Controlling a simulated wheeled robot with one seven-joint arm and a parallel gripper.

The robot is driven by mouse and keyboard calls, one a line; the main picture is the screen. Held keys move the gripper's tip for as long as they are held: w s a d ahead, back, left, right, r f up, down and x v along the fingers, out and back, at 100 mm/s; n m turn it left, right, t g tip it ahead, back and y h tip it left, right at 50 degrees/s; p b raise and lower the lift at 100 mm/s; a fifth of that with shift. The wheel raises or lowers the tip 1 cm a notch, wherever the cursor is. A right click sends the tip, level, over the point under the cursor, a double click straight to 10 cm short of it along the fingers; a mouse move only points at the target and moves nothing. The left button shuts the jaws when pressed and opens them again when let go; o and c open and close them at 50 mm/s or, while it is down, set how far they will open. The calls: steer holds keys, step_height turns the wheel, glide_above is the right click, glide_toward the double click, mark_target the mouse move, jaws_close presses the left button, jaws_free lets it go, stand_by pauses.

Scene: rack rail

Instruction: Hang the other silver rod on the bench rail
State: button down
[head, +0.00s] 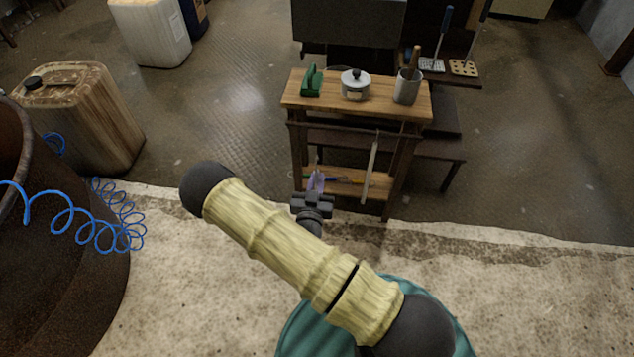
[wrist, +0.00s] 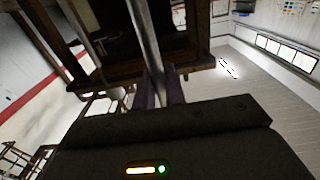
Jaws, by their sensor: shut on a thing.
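The wooden bench (head: 290,98) stands ahead, with a dark rail (head: 340,127) along its near side under the top. One silver rod (head: 371,168) hangs nearly upright near the rail's right part. My gripper (head: 316,183) is low in front of the bench, left of that rod. In the wrist view its purple fingers (wrist: 160,98) are shut on a silver rod (wrist: 150,45), which runs up toward the bench frame. Another silver rod (wrist: 77,22) shows to the left there. In the head view the held rod is hard to make out, and whether it touches the rail cannot be told.
A green holder (head: 311,82), a lidded pot (head: 355,84) and a grey cup (head: 407,87) stand on the bench top. A rusty barrel (head: 70,290) and canister (head: 85,110) stand left.

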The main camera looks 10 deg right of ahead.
steer(key=shift+w, duration=0.15)
steer(key=shift+w+d, duration=0.2)
steer(key=shift+w, duration=0.5)
steer(key=f+b+x, duration=0.2)
steer(key=b+x, duration=0.2)
steer(key=x, duration=0.9)
stand_by(1.0)
steer(key=shift+d+f, duration=0.1)
steer(key=shift+f+b, duration=0.3)
steer(key=shift+f, duration=0.05)
stand_by(0.4)
steer(key=c, duration=1.4)
jaws_free()
steer(key=shift+o, duration=0.2)
